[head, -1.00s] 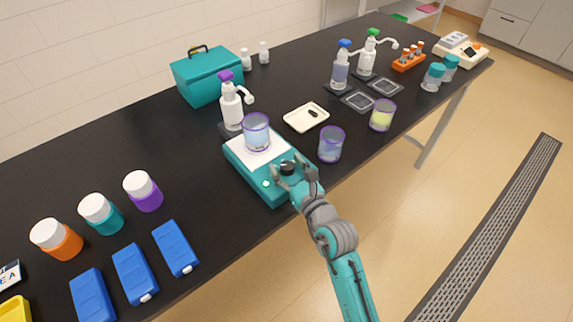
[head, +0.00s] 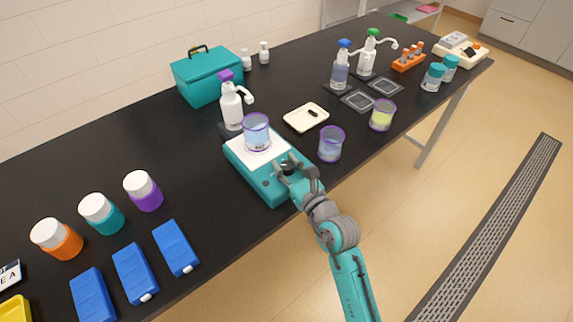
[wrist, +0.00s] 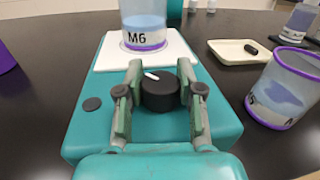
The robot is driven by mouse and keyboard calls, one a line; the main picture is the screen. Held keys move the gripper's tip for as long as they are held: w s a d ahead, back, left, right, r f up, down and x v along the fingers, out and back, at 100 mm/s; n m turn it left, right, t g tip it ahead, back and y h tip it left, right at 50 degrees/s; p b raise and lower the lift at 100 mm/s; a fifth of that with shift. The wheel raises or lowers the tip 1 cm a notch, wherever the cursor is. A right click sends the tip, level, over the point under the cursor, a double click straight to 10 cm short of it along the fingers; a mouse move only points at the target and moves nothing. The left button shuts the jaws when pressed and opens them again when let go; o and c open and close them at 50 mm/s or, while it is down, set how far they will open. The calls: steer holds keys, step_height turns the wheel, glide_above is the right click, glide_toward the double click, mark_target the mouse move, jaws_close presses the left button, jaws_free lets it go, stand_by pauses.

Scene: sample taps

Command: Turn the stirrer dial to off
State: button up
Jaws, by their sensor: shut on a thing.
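The teal stirrer (head: 250,175) stands near the table's front edge with a white top plate. Its black dial (wrist: 160,92) has a white mark, which points to the upper left in the wrist view. My gripper (wrist: 160,76) is shut on the dial, one finger on each side; in the head view my gripper (head: 288,170) partly hides the dial. A round indicator (wrist: 92,104) left of the dial looks dark. A beaker marked M6 (wrist: 143,22), with a purple rim and pale blue liquid, stands on the plate; it also shows in the head view (head: 256,132).
A purple-rimmed beaker (head: 330,145) stands close right of the stirrer. A cream tray (head: 306,118) with a small dark item lies behind it. A white pump bottle (head: 232,108) stands behind the stirrer. Blue cases (head: 175,248) lie to the left.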

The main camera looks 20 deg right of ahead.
steer(key=shift+d+f+n+g+y, duration=0.15)
steer(key=shift+n+g+y, duration=0.15)
steer(key=shift+n+y, duration=0.6)
steer(key=shift+n+g+y, duration=0.5)
steer(key=shift+n+y, duration=0.3)
steer(key=shift+y, duration=0.8)
steer(key=shift+n+g+y, duration=0.3)
steer(key=shift+n+y, duration=0.1)
steer(key=shift+y, duration=0.2)
steer(key=shift+a, duration=0.2)
steer(key=o, duration=1.2)
steer(key=shift+c, duration=0.2)
steer(key=v, duration=1.2)
